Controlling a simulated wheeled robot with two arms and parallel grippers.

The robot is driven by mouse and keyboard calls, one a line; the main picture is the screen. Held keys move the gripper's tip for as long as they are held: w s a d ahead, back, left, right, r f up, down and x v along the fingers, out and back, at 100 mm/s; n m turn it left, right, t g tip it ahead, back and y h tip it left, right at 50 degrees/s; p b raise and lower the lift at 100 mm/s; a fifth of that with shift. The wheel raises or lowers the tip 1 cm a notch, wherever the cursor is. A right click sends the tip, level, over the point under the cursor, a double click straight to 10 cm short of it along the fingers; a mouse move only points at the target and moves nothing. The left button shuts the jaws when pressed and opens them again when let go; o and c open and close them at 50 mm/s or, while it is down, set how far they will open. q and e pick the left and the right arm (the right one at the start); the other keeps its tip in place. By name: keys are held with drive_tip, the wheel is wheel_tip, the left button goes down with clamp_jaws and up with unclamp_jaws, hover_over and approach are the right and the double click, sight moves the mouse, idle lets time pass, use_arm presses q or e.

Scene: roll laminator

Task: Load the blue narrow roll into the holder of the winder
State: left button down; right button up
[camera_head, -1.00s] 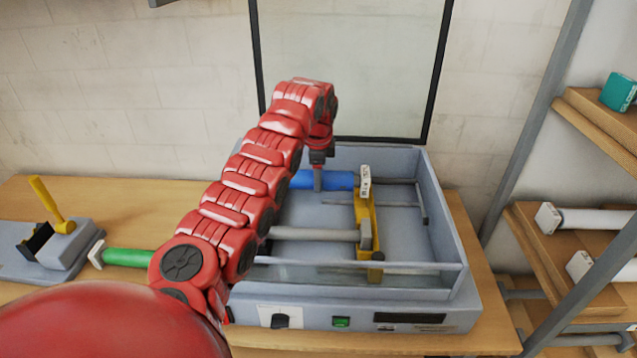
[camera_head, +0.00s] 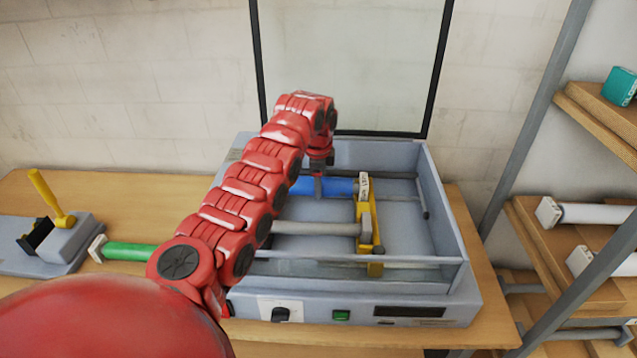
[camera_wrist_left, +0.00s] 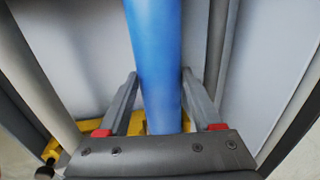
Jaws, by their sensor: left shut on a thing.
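The blue narrow roll (camera_head: 335,187) lies level across the inside of the grey winder (camera_head: 440,305), with a white labelled cap (camera_head: 363,186) at its right end. My left gripper (camera_head: 318,188) reaches down from above and is shut on the blue roll. In the left wrist view the two fingers (camera_wrist_left: 160,78) flank the blue roll (camera_wrist_left: 155,40). A yellow bracket (camera_head: 376,235) stands at the roll's right end; whether the roll is seated in it cannot be told. The roll's left part is hidden by my arm. My right gripper is not in view.
A grey roller (camera_head: 320,228) lies in front of the blue roll, and a thin grey rod (camera_head: 395,175) runs behind it. A green roll (camera_head: 130,252) and a grey stand with a yellow lever (camera_head: 45,200) are at left. Shelves with white rolls (camera_head: 595,215) stand at right.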

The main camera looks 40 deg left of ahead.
use_arm(q)
drive_tip(key=shift+c, duration=0.3)
unclamp_jaws()
